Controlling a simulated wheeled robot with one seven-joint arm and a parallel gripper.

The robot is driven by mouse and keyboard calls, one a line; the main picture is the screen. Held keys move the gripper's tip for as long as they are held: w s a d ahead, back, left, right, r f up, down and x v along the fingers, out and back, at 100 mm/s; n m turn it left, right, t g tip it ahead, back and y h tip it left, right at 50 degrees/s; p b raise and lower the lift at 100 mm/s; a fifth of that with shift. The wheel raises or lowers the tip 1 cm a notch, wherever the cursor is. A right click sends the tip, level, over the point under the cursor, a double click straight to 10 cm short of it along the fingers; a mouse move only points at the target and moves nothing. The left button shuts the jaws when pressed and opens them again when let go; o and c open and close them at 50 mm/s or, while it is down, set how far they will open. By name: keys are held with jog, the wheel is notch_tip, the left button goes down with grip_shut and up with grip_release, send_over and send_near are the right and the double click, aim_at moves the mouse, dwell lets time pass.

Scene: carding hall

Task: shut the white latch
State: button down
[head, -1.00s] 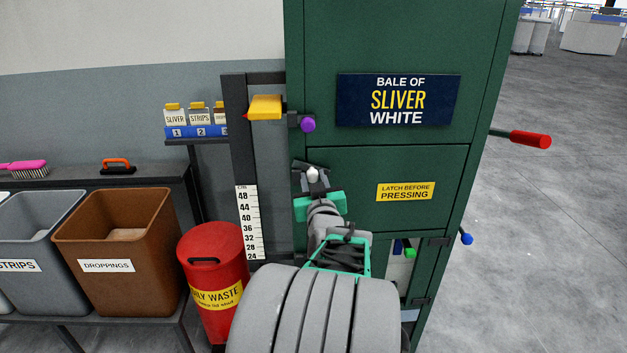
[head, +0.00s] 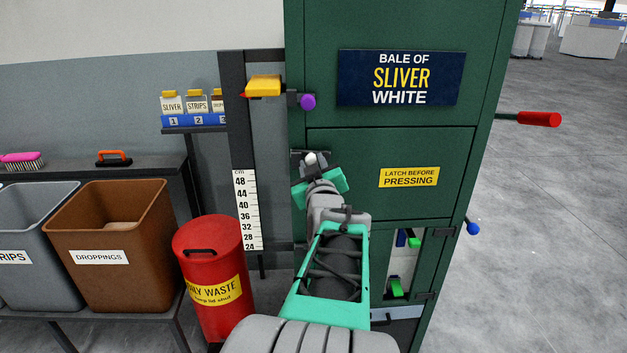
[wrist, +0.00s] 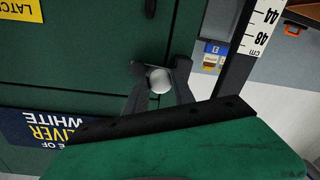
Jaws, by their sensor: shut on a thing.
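The white latch is on the dark green press, at the left edge of its lower door (head: 440,150). Its round white knob (head: 311,158) also shows in the wrist view (wrist: 160,80). My gripper (head: 310,166) is shut on the knob, with one dark finger on each side of it. A thin dark bar lies about level behind the knob in the head view and seems to reach over the door's left edge. The fingers hide part of it, so I cannot tell exactly how it seats.
A purple knob (head: 308,102) and yellow pointer (head: 264,86) are just above. A red-ended handle (head: 538,119) and blue knob (head: 473,227) stick out at the right. A red waste bin (head: 212,275) and brown droppings bin (head: 110,245) stand left. Open floor lies right.

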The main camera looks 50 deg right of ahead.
jog(key=shift+f+n+b, duration=0.2)
jog(key=shift+n+b, duration=0.25)
jog(key=shift+n, duration=0.15)
jog(key=c, duration=1.1)
grip_release()
jog(key=shift+o, duration=0.2)
